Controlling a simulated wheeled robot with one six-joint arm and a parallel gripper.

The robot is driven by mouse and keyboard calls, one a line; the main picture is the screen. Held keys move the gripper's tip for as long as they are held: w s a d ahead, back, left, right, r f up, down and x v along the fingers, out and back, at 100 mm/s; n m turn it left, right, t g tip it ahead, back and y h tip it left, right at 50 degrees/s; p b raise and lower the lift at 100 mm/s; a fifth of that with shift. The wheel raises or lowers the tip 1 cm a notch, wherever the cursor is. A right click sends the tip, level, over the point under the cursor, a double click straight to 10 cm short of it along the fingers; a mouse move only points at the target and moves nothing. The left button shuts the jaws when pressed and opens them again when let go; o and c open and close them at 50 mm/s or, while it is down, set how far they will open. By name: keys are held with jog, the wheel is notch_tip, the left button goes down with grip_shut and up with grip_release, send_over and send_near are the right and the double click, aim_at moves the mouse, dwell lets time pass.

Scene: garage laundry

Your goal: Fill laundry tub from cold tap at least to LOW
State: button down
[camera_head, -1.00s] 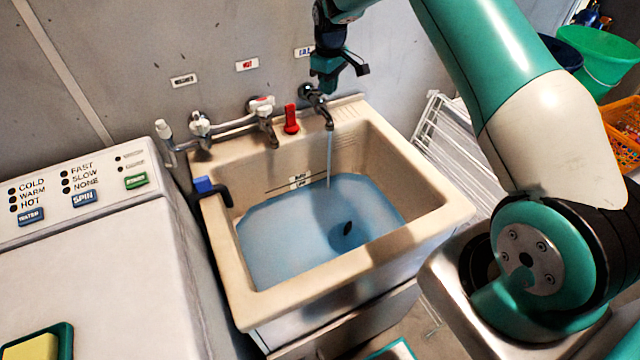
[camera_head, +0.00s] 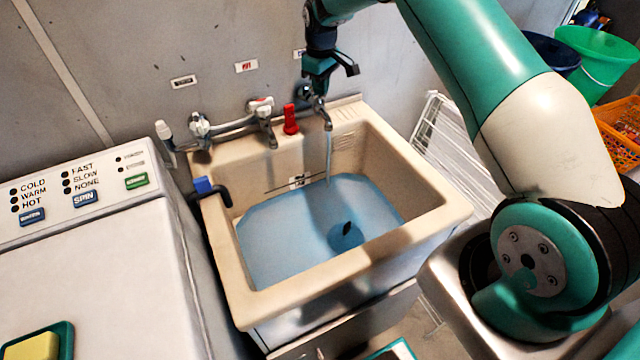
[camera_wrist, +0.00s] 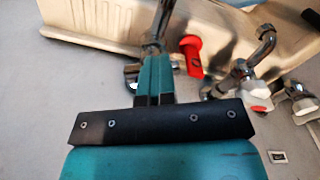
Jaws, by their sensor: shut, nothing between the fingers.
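The beige laundry tub (camera_head: 250,305) holds blue-tinted water (camera_head: 290,235). A thin stream (camera_head: 329,155) runs from the right-hand tap (camera_head: 322,110) into it. The water surface stands close to the small level label (camera_head: 299,181) on the back wall; its lettering is too small to read. My gripper (camera_head: 319,92) is shut and empty, pointing down at the right-hand tap's handle, which it partly hides. In the wrist view, my gripper's fingers (camera_wrist: 154,82) are together near that tap's metal body (camera_wrist: 154,48); I cannot tell whether they touch it.
A mixer tap (camera_head: 262,115) and a red fitting (camera_head: 290,120) stand left of the running tap. A washing machine (camera_head: 90,260) is at left, with a blue-topped black hook (camera_head: 205,187) on the tub's rim. A white rack (camera_head: 450,150) and green bucket (camera_head: 595,60) are at right.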

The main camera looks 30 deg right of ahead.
aim_at(314, 95)
jog(key=shift+s+a+f, duration=0.15)
jog(key=shift+a+f, duration=0.15)
jog(key=shift+f, duration=0.35)
jog(key=shift+s+a+f, duration=0.15)
jog(key=shift+a+f, duration=0.1)
jog(key=shift+f, duration=0.35)
jog(key=shift+w+a, duration=0.2)
jog(key=shift+w, duration=0.35)
jog(key=shift+r, duration=0.15)
jog(key=shift+w+r+p, duration=0.35)
jog(key=shift+r+p, duration=0.4)
jog(key=shift+a+r+p, duration=0.1)
jog(key=shift+r+p, duration=0.2)
jog(key=shift+r, duration=0.05)
jog(key=shift+s+d+r+p, duration=0.15)
jog(key=shift+r+p, duration=0.45)
jog(key=shift+r, duration=0.55)
jog(key=shift+s+d+r+p, duration=0.15)
jog(key=shift+r+p, duration=0.4)
jog(key=shift+r, duration=0.6)
